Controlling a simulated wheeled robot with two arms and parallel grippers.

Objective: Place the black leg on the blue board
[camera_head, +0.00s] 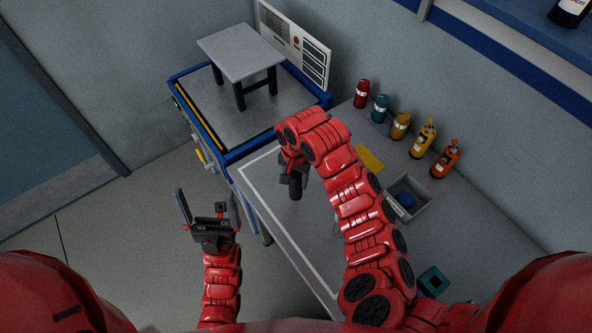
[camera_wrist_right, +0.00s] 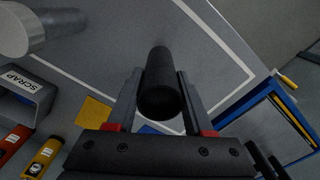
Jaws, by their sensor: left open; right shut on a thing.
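My right gripper (camera_head: 291,168) is shut on a black cylindrical leg (camera_head: 297,187). The leg hangs down over the grey table. The right wrist view shows the leg (camera_wrist_right: 162,82) between the two fingers of the gripper (camera_wrist_right: 158,95). A flat blue patch (camera_wrist_right: 148,129), perhaps the blue board, shows partly behind the gripper beside a yellow square (camera_wrist_right: 94,111). In the head view my right arm hides that blue patch. My left gripper (camera_head: 207,207) is open and empty, left of the table over the floor.
A grey bin (camera_head: 410,186) holds a blue item; its SCRAP label shows in the wrist view. Several bottles (camera_head: 400,126) stand along the wall. A blue-edged cart (camera_head: 197,128) bears a grey stool (camera_head: 240,52). The table's white-lined left part (camera_head: 262,187) is clear.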

